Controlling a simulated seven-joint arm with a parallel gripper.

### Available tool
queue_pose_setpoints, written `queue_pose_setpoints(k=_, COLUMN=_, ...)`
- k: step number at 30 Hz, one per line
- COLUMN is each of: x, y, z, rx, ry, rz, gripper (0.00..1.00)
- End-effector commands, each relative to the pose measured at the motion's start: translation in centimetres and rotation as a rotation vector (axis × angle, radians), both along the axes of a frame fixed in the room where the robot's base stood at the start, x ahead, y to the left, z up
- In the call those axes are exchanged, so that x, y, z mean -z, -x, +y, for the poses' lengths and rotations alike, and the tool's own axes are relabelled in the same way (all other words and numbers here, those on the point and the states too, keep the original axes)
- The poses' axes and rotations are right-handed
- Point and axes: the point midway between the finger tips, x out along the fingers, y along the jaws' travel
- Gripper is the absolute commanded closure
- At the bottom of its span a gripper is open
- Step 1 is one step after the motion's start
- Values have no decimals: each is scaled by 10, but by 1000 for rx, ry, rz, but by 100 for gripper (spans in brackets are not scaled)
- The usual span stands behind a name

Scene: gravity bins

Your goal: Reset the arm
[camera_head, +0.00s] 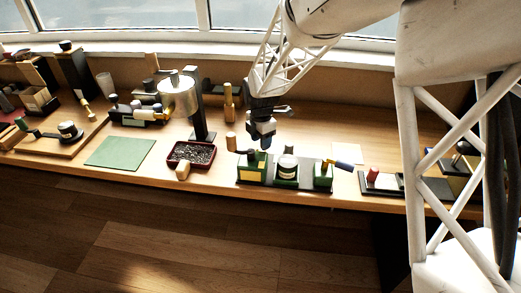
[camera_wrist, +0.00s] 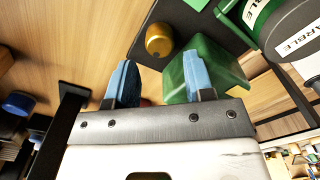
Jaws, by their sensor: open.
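My gripper (camera_head: 262,138) hangs over the worktop, pointing down, just above or behind the left green block (camera_head: 251,172) on a dark tray. In the wrist view my gripper (camera_wrist: 160,75) has its two blue fingers apart, with nothing clearly held between them. A green block (camera_wrist: 212,58) shows beside and partly behind the right finger. A gold cylinder (camera_wrist: 159,40) lies beyond the fingers. My white lattice arm reaches in from the upper right of the head view.
A labelled round container (camera_head: 287,168) and a right green block (camera_head: 323,178) share the tray. Left of it are a dark red tray of granules (camera_head: 180,153), a silver lamp-like cylinder (camera_head: 178,97) on a black post (camera_head: 198,110), and a green mat (camera_head: 120,153).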

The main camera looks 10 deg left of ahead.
Motion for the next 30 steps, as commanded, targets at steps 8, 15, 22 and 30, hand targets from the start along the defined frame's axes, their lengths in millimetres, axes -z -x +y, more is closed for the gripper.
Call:
queue_pose_setpoints(k=8, x=-1, y=0, z=0, rx=0, ry=-1, rz=-1, gripper=47)
queue_pose_setpoints(k=15, x=-1, y=0, z=0, rx=0, ry=-1, rz=-1, gripper=47)
queue_pose_setpoints(k=22, x=-9, y=3, z=-7, rx=36, ry=-2, rz=-6, gripper=47)
queue_pose_setpoints(k=30, x=-40, y=20, z=-39, rx=211, ry=-11, rz=-23, gripper=47)
